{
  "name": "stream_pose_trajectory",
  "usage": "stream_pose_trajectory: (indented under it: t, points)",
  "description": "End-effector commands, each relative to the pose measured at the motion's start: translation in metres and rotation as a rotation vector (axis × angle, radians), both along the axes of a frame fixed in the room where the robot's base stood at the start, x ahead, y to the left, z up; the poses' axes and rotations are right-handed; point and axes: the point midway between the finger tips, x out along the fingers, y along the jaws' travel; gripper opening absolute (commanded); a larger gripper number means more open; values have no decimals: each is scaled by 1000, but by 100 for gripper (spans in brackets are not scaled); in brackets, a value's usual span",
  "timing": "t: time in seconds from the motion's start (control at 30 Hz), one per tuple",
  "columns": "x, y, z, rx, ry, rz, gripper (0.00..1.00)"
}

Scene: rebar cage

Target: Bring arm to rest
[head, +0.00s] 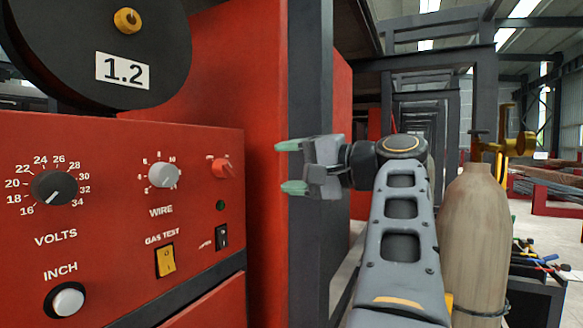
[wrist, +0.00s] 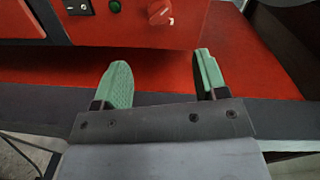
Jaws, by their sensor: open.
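My gripper (head: 290,167) is at the middle of the head view, with its two green fingers spread and nothing between them. It points left, in front of a dark upright post and to the right of the red machine panel (head: 110,135). In the wrist view my gripper (wrist: 163,75) also shows open and empty, with the lower edge of the red panel and a red knob (wrist: 160,12) beyond the fingertips. My arm reaches up from the bottom of the head view and bends left at the wrist. I cannot tell the exact gap between fingers and panel.
The panel carries a black volts dial (head: 54,188), a grey wire dial (head: 164,175) and a yellow gas test switch (head: 165,261). A wire spool (head: 60,40) marked 1.2 sits above. A tan gas cylinder (head: 474,235) with a brass valve stands close right of my arm.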

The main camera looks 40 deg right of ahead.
Motion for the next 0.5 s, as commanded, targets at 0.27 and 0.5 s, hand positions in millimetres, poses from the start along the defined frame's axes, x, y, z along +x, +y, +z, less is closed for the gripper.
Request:
stream_pose_trajectory:
  t: [0.27, 0.5]
  points:
    - [0, 0, 0, 0, 0, 0, 66]
    - [29, 16, -40, -18, 144, 1, 66]
